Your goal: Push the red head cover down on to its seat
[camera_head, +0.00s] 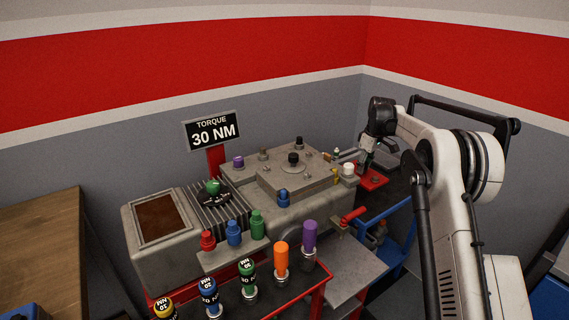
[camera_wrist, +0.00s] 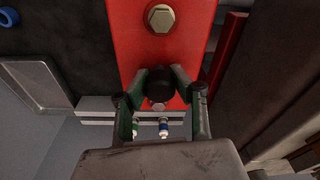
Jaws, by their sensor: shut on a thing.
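The red head cover (camera_head: 375,181) shows at the right end of the engine block, partly hidden by my gripper. In the wrist view the red head cover (camera_wrist: 127,45) is a long red plate with a hex bolt (camera_wrist: 161,18) on it. My gripper (camera_head: 366,168) is over the cover, pointing down. In the wrist view my gripper (camera_wrist: 160,88) has its fingers closed on either side of a round black knob (camera_wrist: 160,83) at the cover's near end. The seat under the cover is hidden, and I cannot tell whether there is a gap.
The grey engine block (camera_head: 185,240) stands left of my gripper, with a flat plate and black knob (camera_head: 293,158) on top. Several coloured tools stand in a red-framed rack (camera_head: 322,280) in front. A torque sign (camera_head: 212,131) stands behind. A blue rail (camera_head: 385,222) runs below my arm.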

